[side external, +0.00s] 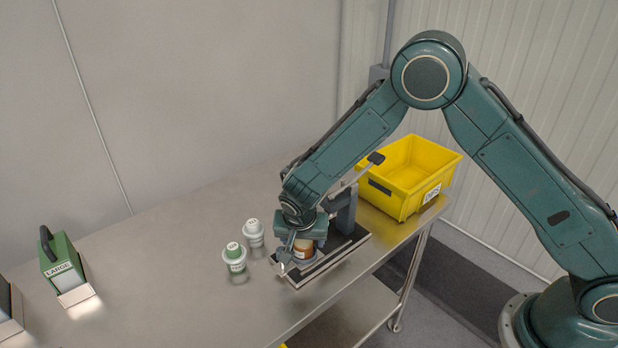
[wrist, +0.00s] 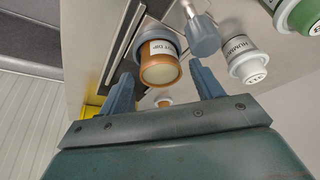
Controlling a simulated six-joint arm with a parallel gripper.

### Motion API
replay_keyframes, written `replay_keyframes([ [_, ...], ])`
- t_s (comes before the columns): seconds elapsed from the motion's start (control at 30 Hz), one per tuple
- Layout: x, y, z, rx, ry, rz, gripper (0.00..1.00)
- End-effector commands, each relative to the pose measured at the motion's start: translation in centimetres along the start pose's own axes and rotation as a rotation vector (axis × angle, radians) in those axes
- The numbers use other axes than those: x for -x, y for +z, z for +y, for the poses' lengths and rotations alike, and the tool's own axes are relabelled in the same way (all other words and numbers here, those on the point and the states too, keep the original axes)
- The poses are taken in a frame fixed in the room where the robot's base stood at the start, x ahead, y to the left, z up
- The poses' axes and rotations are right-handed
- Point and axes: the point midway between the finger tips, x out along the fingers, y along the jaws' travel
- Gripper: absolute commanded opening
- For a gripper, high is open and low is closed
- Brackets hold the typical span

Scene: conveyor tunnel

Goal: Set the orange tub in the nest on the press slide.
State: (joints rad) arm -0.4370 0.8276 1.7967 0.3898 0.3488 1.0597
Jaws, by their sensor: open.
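The orange tub (side external: 303,246), with a white label, stands in the grey ring-shaped nest (side external: 301,260) on the press slide (side external: 318,271). In the wrist view the orange tub (wrist: 161,68) has its base inside the grey nest (wrist: 141,40) and looks upright. My gripper (wrist: 164,84) is open, with one finger on each side of the tub and visible gaps between. In the side view my gripper hides part of the tub and nest.
The grey press (side external: 344,208) with its lever (side external: 375,158) stands just behind the slide. A green-lidded tub (side external: 235,260) and a white tub (side external: 254,233) stand left of my gripper.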

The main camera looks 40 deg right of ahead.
Motion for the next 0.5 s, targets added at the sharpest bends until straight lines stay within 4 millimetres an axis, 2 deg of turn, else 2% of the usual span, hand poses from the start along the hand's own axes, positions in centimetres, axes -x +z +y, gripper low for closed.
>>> replay_keyframes([
  [0.3,5.2,0.1,-0.1,0.003,-0.002,0.002,0.65],
  [0.5,7.8,0.0,0.0,0.003,0.001,0.002,0.65],
])
